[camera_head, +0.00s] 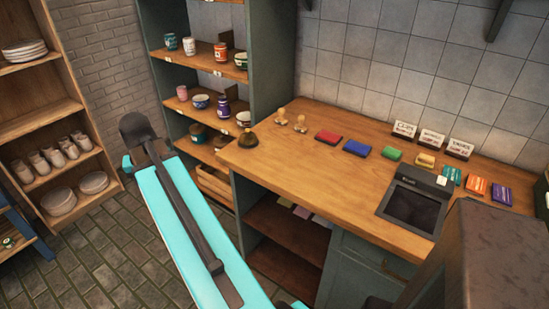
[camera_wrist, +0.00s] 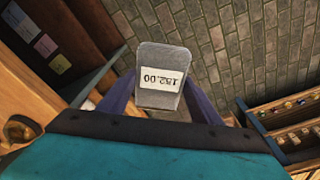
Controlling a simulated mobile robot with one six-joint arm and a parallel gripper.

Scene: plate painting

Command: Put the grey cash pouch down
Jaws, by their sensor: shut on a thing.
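In the wrist view the grey cash pouch (camera_wrist: 163,55) has a white label that reads 152.00 upside down. My gripper (camera_wrist: 160,100) is shut on it, with one dark finger on each side. In the head view my turquoise arm reaches up and to the left, past the front of the wooden counter (camera_head: 300,165). I cannot make out the pouch or the fingers there.
Shelves of cups (camera_head: 201,102) stand behind, and a wooden rack (camera_head: 52,185) stands left.

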